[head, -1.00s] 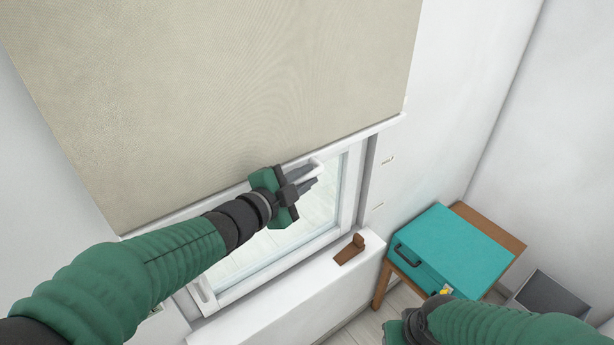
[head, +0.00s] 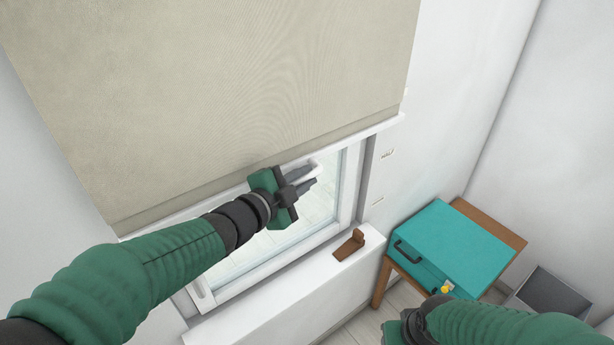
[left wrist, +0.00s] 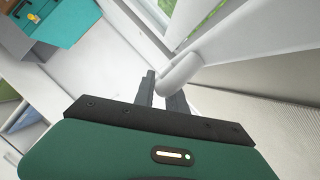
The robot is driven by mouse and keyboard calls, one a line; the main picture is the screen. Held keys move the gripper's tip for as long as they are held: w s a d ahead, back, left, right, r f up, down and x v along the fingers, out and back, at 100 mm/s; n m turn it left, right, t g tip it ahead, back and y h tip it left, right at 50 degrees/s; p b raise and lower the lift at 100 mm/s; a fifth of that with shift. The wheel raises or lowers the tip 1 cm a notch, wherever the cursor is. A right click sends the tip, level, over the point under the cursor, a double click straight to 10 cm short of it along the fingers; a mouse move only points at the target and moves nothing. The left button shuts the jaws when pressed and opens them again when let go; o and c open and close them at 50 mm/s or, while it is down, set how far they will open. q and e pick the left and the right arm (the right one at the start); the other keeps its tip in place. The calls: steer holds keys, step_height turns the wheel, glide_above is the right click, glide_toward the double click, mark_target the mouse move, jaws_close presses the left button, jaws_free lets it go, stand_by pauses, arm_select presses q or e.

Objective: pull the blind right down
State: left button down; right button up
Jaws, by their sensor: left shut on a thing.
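Glass shows below the bar. My left gripper (head: 305,178) is shut on the white loop handle (head: 316,166) at the bar. The left wrist view shows the handle (left wrist: 180,74) by the gripper's fingers (left wrist: 160,95), with the bar (left wrist: 250,40) running off to the right. My right gripper (head: 392,331) is at the bottom edge, low by the teal case; its jaws are not clear.
A small label reading HALF (head: 388,154) is on the wall right of the window, with another mark (head: 377,201) below it. A brown wedge (head: 348,245) lies on the white sill (head: 290,290). A teal case (head: 450,250) sits on a wooden table (head: 495,224) at right.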

arm_select(q)
steer(key=f+b, duration=3.6)
steer(key=f, duration=0.6)
steer(key=shift+a, duration=0.2)
steer(key=shift+s+f+b, duration=0.1)
steer(key=shift+f+b, duration=0.4)
steer(key=c, duration=1.5)
jaws_free()
steer(key=shift+s, duration=0.1)
steer(key=shift+c, duration=0.2)
steer(key=shift+o, duration=0.9)
steer(key=shift+a, duration=0.15)
steer(key=shift+r, duration=0.1)
steer(key=shift+r, duration=0.2)
